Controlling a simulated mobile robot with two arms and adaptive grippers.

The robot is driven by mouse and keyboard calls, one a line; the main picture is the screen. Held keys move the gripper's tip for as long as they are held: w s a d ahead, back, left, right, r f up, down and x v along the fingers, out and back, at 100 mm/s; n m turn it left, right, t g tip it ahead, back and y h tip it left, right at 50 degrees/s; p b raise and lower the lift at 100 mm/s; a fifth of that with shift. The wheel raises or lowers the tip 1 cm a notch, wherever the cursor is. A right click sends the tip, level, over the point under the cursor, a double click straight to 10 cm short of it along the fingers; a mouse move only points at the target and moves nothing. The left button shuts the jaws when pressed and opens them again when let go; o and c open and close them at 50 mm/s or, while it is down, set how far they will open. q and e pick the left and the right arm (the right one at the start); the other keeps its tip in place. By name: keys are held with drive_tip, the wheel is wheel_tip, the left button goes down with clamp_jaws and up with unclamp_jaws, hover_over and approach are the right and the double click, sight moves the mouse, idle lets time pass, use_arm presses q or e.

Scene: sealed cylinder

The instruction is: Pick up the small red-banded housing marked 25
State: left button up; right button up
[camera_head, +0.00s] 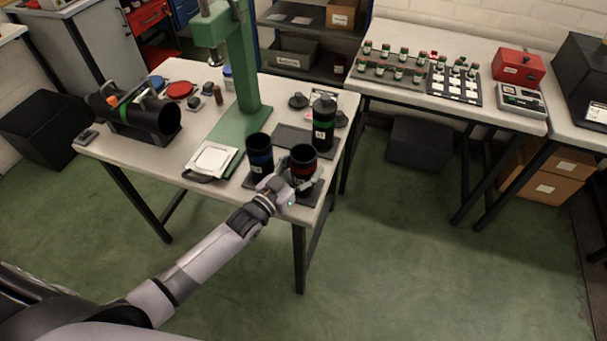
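The small red-banded housing (303,157) is a black open-topped cylinder with a red ring, standing upright near the front right corner of the workbench. Its marking is too small to read. My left gripper (294,183) is at its lower front side, close against it and covering part of it. Whether the fingers touch or grip the housing cannot be told. My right gripper is not in view.
A green press (250,85) stands mid-bench, with a white square plate (211,159) in front. A large black cylinder (155,118) lies in a cradle at the left. Another table (410,95) at the right holds small jars and a red box (518,66).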

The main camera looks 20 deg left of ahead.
use_arm(q)
drive_tip(key=c, duration=1)
drive_tip(key=shift+r, duration=0.1)
drive_tip(key=shift+c, duration=0.8)
